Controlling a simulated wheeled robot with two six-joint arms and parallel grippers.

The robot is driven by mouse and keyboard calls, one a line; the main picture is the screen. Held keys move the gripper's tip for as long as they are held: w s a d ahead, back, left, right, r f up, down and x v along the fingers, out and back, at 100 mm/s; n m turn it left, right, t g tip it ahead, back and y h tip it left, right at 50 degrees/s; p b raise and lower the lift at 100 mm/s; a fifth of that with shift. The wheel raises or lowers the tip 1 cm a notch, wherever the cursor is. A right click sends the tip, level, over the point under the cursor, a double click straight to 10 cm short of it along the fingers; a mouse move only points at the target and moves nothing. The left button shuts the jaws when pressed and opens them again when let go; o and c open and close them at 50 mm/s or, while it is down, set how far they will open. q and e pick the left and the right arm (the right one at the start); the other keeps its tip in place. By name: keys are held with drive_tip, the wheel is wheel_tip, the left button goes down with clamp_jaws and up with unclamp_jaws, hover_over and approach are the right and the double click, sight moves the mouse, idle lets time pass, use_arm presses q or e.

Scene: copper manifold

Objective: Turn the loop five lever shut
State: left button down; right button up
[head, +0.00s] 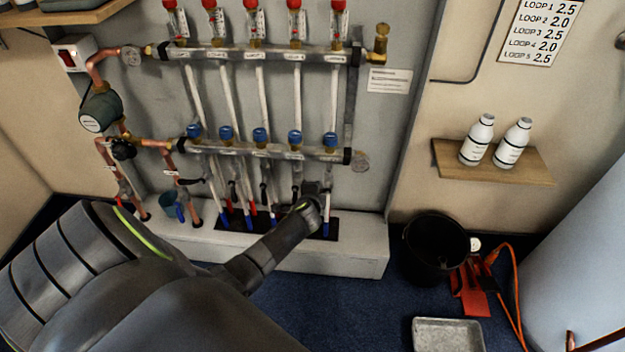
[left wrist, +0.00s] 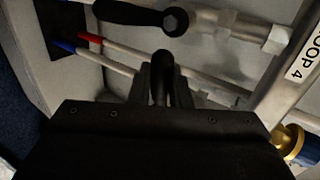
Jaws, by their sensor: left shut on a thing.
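My left gripper (head: 314,204) reaches to the lower right of the manifold, at the pipes under the rightmost blue cap (head: 330,139). In the left wrist view, its fingers (left wrist: 161,88) are shut on a slim black lever (left wrist: 160,64). The valve under this lever is hidden by the fingers. Another black lever (left wrist: 125,12) on a metal valve lies just above it in that view, apart from the fingers. A "LOOP 4" label (left wrist: 303,58) shows on the bar nearby. I cannot read a loop five label near the held lever. My right gripper is not in view.
The lower manifold bar (head: 275,151) runs above the gripper. White pipes with red and blue ends crowd the space beside it. A pale ledge (head: 352,250) lies below. A black bucket (head: 433,246), metal tray (head: 447,334) and orange cable stand on the floor at right.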

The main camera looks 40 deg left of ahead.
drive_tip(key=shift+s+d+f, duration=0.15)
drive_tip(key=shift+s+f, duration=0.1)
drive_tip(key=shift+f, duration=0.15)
use_arm(q)
drive_tip(key=c, duration=1.4)
unclamp_jaws()
drive_tip(key=shift+r, duration=0.1)
drive_tip(key=shift+d+r, duration=0.1)
